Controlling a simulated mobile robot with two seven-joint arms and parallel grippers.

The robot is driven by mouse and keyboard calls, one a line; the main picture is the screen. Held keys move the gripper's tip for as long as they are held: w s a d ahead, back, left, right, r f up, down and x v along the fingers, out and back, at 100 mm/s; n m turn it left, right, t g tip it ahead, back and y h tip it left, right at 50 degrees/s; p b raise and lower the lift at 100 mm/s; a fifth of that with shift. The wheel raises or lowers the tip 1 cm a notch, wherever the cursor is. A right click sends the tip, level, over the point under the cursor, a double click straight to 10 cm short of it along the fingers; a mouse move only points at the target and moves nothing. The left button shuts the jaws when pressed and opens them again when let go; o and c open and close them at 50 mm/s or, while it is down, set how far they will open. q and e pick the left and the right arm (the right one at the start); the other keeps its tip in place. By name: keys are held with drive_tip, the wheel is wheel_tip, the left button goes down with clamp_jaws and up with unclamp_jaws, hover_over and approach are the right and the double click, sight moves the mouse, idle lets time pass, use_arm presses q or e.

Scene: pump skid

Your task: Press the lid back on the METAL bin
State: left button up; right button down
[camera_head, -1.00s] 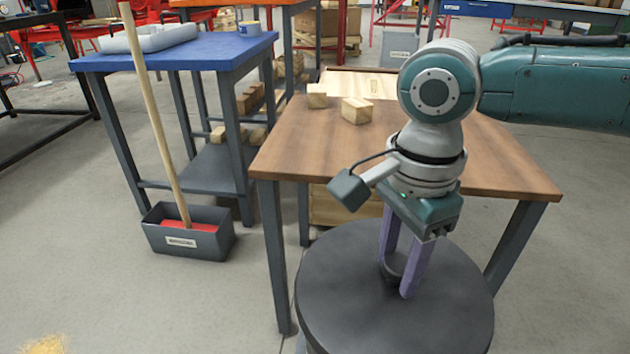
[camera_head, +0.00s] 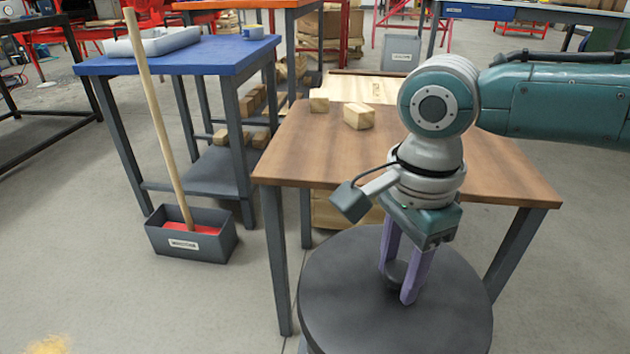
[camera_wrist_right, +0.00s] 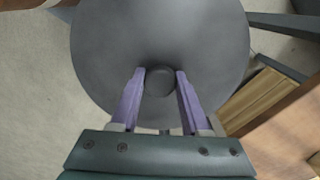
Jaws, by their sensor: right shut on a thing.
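A round dark grey lid (camera_head: 340,292) lies about level at the bottom of the head view, in front of the brown table. It fills much of the right wrist view (camera_wrist_right: 205,45). A short dark knob (camera_wrist_right: 160,79) stands at its middle. My right gripper (camera_head: 396,285) points down with its two purple fingers shut on this knob, one on each side. The lid hides nearly everything under it, so I cannot tell how it sits on the metal bin or whether there is a gap. My left gripper is not in view.
The brown table (camera_head: 480,165) with wooden blocks (camera_head: 358,116) stands just behind the lid. At left, a grey box (camera_head: 190,243) with a red inside and a leaning wooden pole (camera_head: 160,130) stands by a blue-topped table (camera_head: 180,60).

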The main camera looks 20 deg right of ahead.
idle(0.4)
unclamp_jaws()
idle(0.4)
wheel_tip(320, 180, up, 7)
drive_tip(key=p, duration=0.9)
drive_tip(key=shift+p, duration=0.3)
drive_tip(key=shift+c, duration=0.2)
clamp_jaws()
idle(0.8)
